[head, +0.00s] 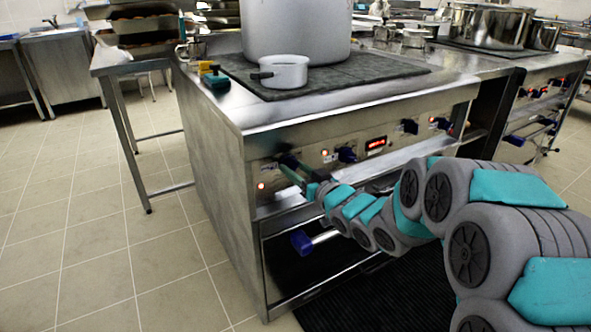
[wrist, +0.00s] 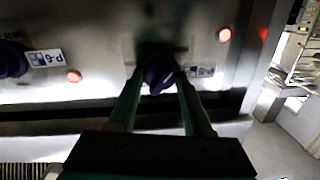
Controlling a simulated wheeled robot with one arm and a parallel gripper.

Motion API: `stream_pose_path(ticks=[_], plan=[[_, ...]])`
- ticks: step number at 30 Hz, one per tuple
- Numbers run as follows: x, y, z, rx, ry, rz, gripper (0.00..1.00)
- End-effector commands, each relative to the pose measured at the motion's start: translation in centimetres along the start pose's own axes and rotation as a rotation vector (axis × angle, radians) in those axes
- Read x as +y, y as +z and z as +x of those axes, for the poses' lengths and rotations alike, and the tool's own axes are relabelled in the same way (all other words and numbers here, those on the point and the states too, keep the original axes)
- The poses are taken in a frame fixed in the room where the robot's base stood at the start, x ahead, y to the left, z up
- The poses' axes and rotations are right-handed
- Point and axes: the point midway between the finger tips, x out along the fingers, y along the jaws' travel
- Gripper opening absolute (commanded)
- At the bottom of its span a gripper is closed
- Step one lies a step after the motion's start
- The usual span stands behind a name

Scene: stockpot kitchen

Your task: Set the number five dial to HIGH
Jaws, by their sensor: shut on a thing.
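A dark blue dial (wrist: 160,76) on the metal stove panel sits between the two green fingers of my gripper (wrist: 158,85) in the wrist view. The fingers are shut on it, one at each side. A pale mark on the dial's face lies slanted. The label (wrist: 204,71) beside it is partly covered by a finger, so I cannot read its number. In the head view this is the leftmost dial (head: 287,159) on the front panel, with my gripper (head: 293,172) reaching it from the front. Its HIGH marking cannot be made out.
Another dial (wrist: 12,59) has a label (wrist: 44,58) and a red light (wrist: 73,76). More dials (head: 347,155) and a red display (head: 376,143) line the panel. A large pot (head: 297,25) and small saucepan (head: 287,72) stand on top. A blue-ended handle (head: 302,241) juts out below.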

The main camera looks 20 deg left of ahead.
Motion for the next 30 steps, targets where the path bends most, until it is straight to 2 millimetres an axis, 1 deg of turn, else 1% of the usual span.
stream_pose_path(ticks=[2, 3, 10, 17, 20, 23, 30], plan=[[0.0, 0.1, 0.0, -0.002, 0.000, 0.001, 0.00], [0.0, 0.1, 0.0, -0.002, 0.000, 0.001, 0.55], [0.0, 0.1, 0.0, -0.001, 0.000, 0.000, 0.80], [0.0, 0.0, 0.0, -0.001, 0.000, 0.000, 0.80], [0.0, 0.0, -0.5, -0.001, 0.000, -0.001, 0.80], [0.1, 0.1, -1.6, -0.002, 0.001, -0.001, 0.80], [0.1, 0.1, -5.3, -0.001, 0.002, -0.001, 0.80]])
